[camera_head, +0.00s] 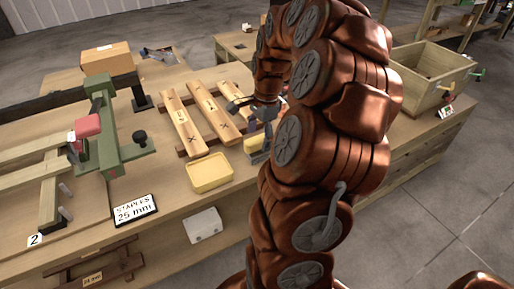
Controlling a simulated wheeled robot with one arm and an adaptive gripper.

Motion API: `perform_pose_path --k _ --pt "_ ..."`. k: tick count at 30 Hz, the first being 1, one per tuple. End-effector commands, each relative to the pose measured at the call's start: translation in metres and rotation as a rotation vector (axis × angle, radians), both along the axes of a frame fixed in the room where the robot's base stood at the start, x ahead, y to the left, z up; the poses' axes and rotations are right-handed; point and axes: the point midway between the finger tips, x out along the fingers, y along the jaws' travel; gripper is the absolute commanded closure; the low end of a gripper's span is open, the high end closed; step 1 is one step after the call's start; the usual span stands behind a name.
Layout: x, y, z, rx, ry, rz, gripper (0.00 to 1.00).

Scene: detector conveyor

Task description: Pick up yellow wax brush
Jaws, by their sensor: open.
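A small yellow block-like thing (253,144), which looks like the yellow wax brush, lies on the workbench just right of a shallow yellow tray (210,183). My gripper (262,135) is directly above and beside this yellow thing, with its fingers pointing down. My gripper is open. My copper-coloured arm hides the bench to the right and part of the gripper. At this size I cannot tell whether the fingers touch the yellow thing.
Wooden boards on a rack (188,125) lie behind the tray. A green clamp fixture (105,130) with a red block stands at the left. A sign reading "STAPLES 25 mm" (135,210) stands near the front edge. A wooden crate (425,85) is at the right.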

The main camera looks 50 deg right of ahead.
Motion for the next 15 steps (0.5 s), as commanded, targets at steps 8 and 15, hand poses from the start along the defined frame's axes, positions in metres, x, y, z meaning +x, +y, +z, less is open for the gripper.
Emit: perform_pose_path --k 8,15 --pt "-0.001 0.010 -0.029 0.003 0.003 0.002 0.20" --pt "0.000 0.011 -0.046 0.000 0.000 -0.001 0.20"
